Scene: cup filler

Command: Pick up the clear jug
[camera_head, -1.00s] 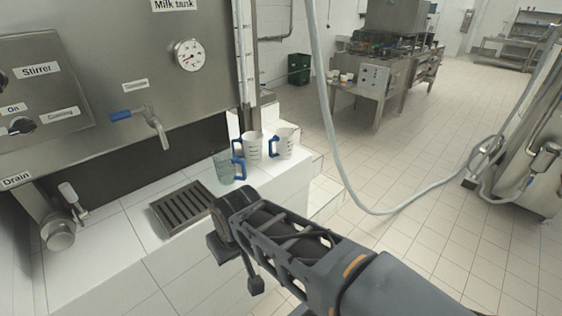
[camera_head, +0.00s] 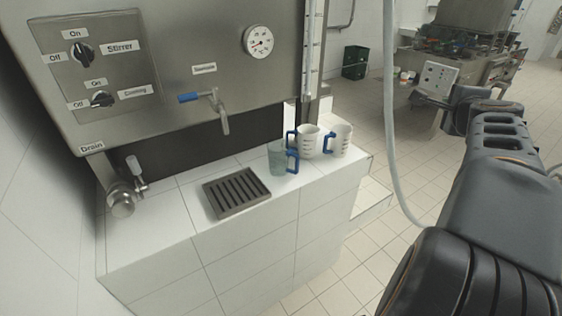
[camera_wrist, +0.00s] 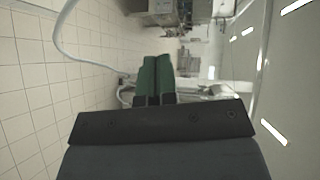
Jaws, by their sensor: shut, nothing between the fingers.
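The clear jug (camera_head: 277,158) stands upright on the white tiled ledge, beside the drain grate, with its blue handle (camera_head: 293,161) to the right. Two white jugs with blue handles, a nearer one (camera_head: 309,141) and a farther one (camera_head: 342,140), stand just behind and right of it. In the wrist view my gripper (camera_wrist: 157,62) shows two green fingers lying together, with nothing between them. It points away into the room, and no jug shows in that view. In the head view my arm is at the right, well apart from the jugs, and the fingers are not visible.
A steel tank with a blue-handled tap (camera_head: 211,102) hangs over the ledge. A metal drain grate (camera_head: 236,192) lies left of the clear jug. A drain valve (camera_head: 124,199) is at the left. A grey hose (camera_head: 390,130) hangs between the jugs and my arm.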

